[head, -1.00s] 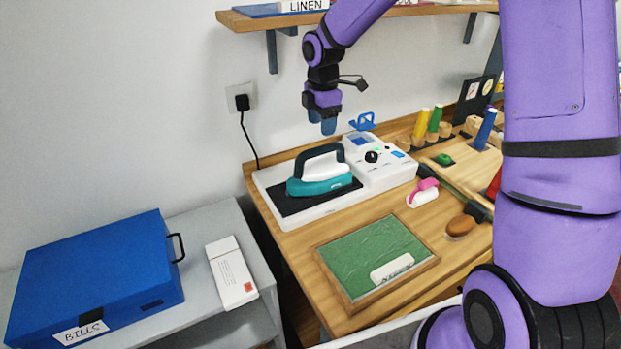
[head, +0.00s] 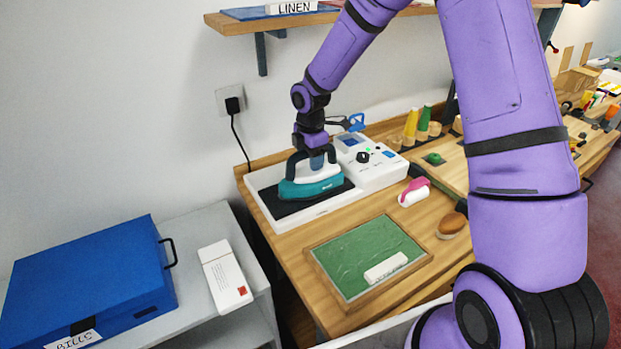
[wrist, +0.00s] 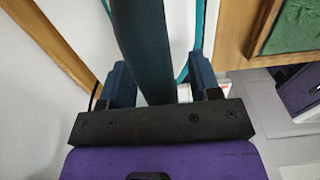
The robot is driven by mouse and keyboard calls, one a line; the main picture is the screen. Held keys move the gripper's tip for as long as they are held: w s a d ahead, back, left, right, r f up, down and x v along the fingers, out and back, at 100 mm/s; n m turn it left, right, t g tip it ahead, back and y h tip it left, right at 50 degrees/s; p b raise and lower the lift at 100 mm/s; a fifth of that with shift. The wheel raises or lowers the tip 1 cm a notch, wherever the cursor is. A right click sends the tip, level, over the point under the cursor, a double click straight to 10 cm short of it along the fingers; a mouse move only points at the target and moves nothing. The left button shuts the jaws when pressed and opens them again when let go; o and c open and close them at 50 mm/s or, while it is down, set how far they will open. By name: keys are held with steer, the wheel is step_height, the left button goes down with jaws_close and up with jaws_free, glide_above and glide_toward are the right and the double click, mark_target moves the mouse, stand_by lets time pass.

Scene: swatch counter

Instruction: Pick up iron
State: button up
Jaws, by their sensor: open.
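The iron (head: 312,184) has a teal and white body and a black handle. It rests on the black pad of the white station (head: 283,219) in the head view. My gripper (head: 318,160) is lowered over the iron at its handle. In the wrist view, the dark handle (wrist: 140,45) runs between the two blue fingers of my gripper (wrist: 152,85). The fingers are open, with a gap seen on each side of the handle. Part of the handle is hidden behind my gripper in the head view.
The station's control box (head: 368,160) stands right behind the iron. A pink roller (head: 414,192), a brown-topped brush (head: 451,225) and a green board (head: 368,255) lie on the counter. A shelf (head: 290,22) hangs above. A blue case (head: 88,285) sits at left.

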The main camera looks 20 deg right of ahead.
steer(key=shift+f, duration=0.3)
steer(key=shift+c, duration=0.4)
jaws_close()
stand_by(0.9)
